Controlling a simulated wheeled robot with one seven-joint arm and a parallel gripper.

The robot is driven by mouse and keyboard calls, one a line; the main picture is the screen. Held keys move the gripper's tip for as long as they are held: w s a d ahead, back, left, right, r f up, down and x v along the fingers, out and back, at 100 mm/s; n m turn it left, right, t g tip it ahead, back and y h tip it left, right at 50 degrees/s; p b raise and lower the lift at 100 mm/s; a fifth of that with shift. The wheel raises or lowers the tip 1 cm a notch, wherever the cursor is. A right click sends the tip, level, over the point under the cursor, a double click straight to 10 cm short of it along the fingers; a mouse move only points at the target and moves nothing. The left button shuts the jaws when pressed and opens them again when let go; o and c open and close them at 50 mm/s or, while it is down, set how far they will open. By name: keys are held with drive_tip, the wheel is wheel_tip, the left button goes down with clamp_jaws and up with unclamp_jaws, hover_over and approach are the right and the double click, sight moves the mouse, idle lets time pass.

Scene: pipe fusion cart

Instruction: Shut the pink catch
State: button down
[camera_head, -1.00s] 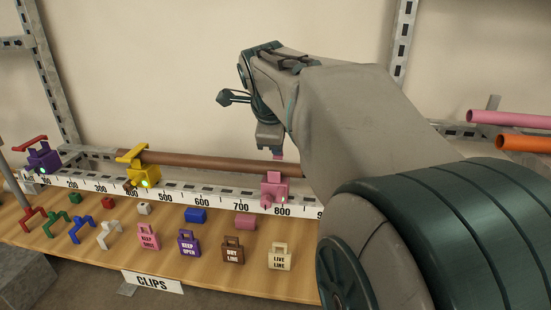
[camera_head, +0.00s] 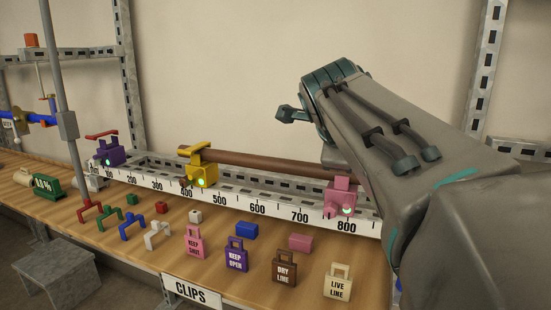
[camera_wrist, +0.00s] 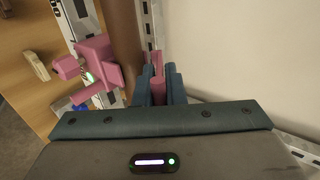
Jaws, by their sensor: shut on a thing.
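The pink catch (camera_head: 341,203) sits on the scale rail near the 800 mark, at the right end of the brown pipe (camera_head: 262,163). A green light shows on its front. In the wrist view the catch body (camera_wrist: 97,62) is left of the pipe, and a pink lever (camera_wrist: 158,92) lies between my fingers. My gripper (camera_wrist: 159,86) is shut on that lever, close beside the pipe. In the head view my arm hides the fingertips and most of the lever.
A yellow catch (camera_head: 201,172) and a purple catch (camera_head: 109,153) stand further left on the rail (camera_head: 260,209). Several clips, small blocks and labelled tags, including a pink tag (camera_head: 195,242), lie on the wooden bench in front. The wall behind is bare.

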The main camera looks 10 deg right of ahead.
idle(0.4)
drive_tip(key=c, duration=1.5)
unclamp_jaws()
drive_tip(key=shift+c, duration=0.2)
drive_tip(key=shift+s, duration=0.1)
